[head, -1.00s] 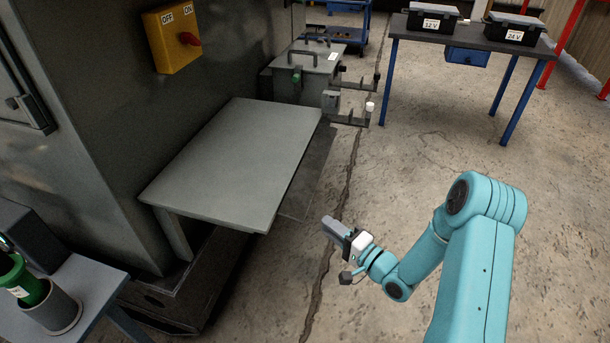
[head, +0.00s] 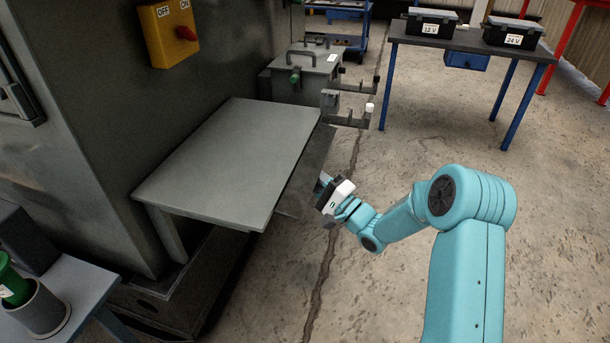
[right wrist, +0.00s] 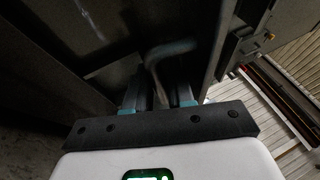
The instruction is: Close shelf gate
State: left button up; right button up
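A flat grey shelf (head: 228,155) juts out from the dark cabinet in the head view. A dark panel (head: 308,165) shows low beyond its right edge; I cannot tell for sure whether it is the gate. My right gripper (head: 322,184) is beside the shelf's right side, near that panel, with its fingertips partly hard to make out. In the right wrist view the right gripper (right wrist: 158,94) has its fingers apart. A bent grey rod handle (right wrist: 154,62) shows between and beyond them; contact cannot be told. My left gripper is out of view.
A grey lidded box (head: 303,72) with brackets stands behind the shelf. A yellow switch box (head: 169,32) is on the cabinet. A table (head: 470,42) with two black cases stands back right. A green bottle (head: 12,282) sits in a grey cup at lower left.

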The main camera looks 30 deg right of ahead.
jog(key=shift+x, duration=0.8)
grip_shut()
